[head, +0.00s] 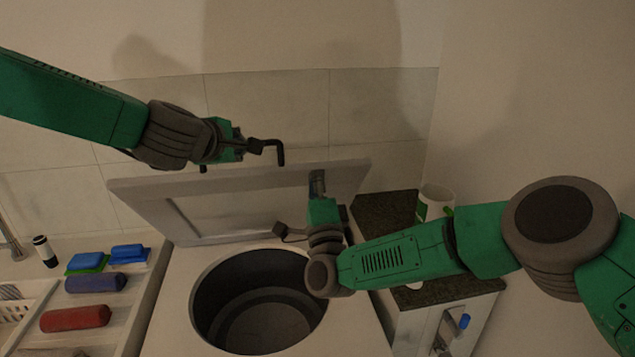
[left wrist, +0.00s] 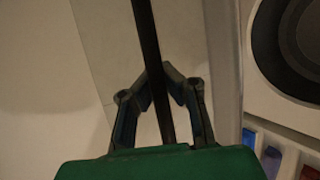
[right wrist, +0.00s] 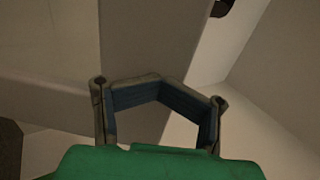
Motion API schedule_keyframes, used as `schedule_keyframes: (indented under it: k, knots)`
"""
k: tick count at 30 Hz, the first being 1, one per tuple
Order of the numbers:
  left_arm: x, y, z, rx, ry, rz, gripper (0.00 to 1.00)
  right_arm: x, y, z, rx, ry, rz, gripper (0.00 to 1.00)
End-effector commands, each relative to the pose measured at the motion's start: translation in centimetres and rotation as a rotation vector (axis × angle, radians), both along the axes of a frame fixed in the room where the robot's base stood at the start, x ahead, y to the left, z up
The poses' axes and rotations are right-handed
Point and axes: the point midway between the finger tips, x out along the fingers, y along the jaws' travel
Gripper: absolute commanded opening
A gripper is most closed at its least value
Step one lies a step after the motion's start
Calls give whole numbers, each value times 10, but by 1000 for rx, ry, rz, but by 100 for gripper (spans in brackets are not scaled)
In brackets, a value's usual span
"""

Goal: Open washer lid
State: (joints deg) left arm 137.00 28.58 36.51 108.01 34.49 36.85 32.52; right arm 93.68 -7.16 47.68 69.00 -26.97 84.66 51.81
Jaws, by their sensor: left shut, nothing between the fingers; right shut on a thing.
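The washer lid (head: 145,192) stands raised and tilted back behind the round drum opening (head: 265,300) of the washer (head: 170,300). My right gripper (head: 318,185) is shut on the lid near its right side. In the right wrist view my right gripper (right wrist: 158,86) has the pale lid (right wrist: 155,35) at its fingertips. My left gripper (head: 240,148) is shut and empty, above and behind the lid's top edge. The left wrist view shows its fingers (left wrist: 168,75) together, with the lid edge (left wrist: 222,60) to their right.
A counter on the left holds a red bottle (head: 75,318), a purple bottle (head: 95,282), blue sponges (head: 128,252) and a small dark-capped container (head: 45,250). A cup (head: 434,200) stands on the dark countertop (head: 385,210) to the right. A tiled wall (head: 265,110) is behind the washer.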

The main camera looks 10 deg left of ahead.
Motion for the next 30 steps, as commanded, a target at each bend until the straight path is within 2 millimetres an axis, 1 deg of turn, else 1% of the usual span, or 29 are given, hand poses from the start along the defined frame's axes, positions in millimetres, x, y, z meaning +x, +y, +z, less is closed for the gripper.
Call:
schedule_keyframes:
  k: [1,8,9,11,12,20,23,26,30]
  knots:
    - [-4,-8,3,-3,2,-20,0,7,-5,14,7,-14,-14,0]
    - [-4,-7,3,-3,1,-19,0,6,-4,15,8,-14,-12,0]
    - [-4,-7,3,-4,1,-18,5,6,-4,15,8,-14,-12,0]
    - [-4,-7,3,-4,1,-18,26,5,-3,14,8,-14,-10,0]
    - [-3,-6,2,-3,2,-17,32,5,-3,13,7,-12,-10,0]
    - [6,-5,-6,0,13,-12,32,13,-3,4,5,-2,-8,0]
    - [4,-5,-5,0,13,-12,32,13,-4,3,6,1,-7,0]
    - [-7,-4,2,-1,10,-12,32,12,-4,4,6,-1,-7,0]
    - [-34,0,15,-2,5,-13,32,9,-4,5,6,-2,-6,0]
